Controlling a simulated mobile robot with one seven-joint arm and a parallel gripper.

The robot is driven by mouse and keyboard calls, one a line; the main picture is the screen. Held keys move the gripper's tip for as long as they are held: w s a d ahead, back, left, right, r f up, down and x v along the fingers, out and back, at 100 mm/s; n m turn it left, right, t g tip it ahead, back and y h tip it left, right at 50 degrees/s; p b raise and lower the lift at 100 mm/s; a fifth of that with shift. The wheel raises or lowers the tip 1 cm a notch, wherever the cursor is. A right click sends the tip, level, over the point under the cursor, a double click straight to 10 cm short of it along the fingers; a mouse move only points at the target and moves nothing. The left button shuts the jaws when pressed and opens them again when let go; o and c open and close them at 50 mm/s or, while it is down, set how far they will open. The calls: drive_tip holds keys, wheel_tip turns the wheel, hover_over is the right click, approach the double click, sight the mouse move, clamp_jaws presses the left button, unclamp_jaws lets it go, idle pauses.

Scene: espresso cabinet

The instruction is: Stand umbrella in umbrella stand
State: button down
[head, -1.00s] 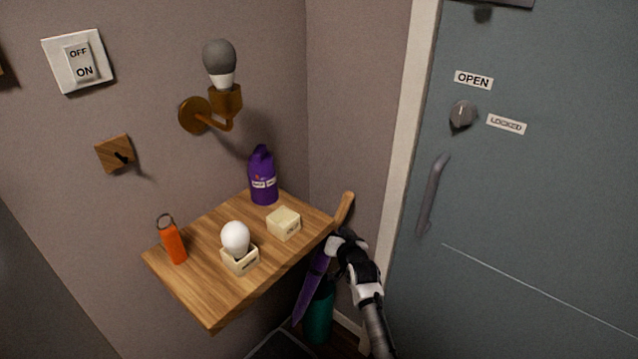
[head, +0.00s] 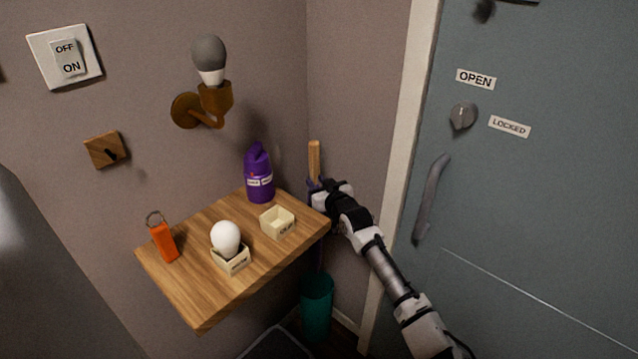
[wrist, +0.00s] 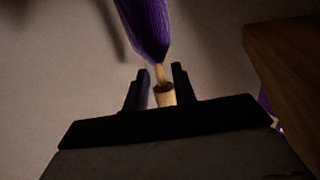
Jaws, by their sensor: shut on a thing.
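The umbrella has a wooden handle (head: 314,160) that points up, nearly upright, in the corner beside the shelf. My gripper (head: 317,189) is shut on the umbrella just below that handle. In the wrist view, the umbrella's purple canopy (wrist: 147,30) extends away beyond the fingers, and its light wooden part shows between them. The teal umbrella stand (head: 317,306) is on the floor below my gripper. The shelf and my gripper hide most of the canopy, and I cannot tell whether its tip is inside the stand.
The wooden shelf (head: 205,283) juts out left of the umbrella. It holds a purple bottle (head: 259,178), an orange tag (head: 164,242), a white bulb (head: 226,238) in a holder and an empty small box (head: 277,224). The grey-blue door (head: 540,210) is at the right.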

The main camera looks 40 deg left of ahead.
drive_tip(key=b, duration=0.3)
hover_over(318, 248)
drive_tip(key=shift+s+d+f, duration=0.1)
drive_tip(key=shift+f, duration=1.4)
drive_tip(key=shift+s+d+f, duration=0.1)
drive_tip(key=shift+f, duration=1.35)
wheel_tip(318, 248, down, 22)
drive_tip(key=b, duration=2.3)
drive_tip(key=shift+a+r, duration=0.1)
drive_tip(key=shift+r, duration=0.15)
drive_tip(key=c, duration=1.2)
unclamp_jaws()
drive_tip(key=shift+o, duration=0.7)
drive_tip(key=b+v, duration=0.1)
drive_tip(key=v, duration=1.2)
drive_tip(key=shift+d, duration=0.35)
drive_tip(key=shift+s+r, duration=0.1)
drive_tip(key=shift+r, duration=0.1)
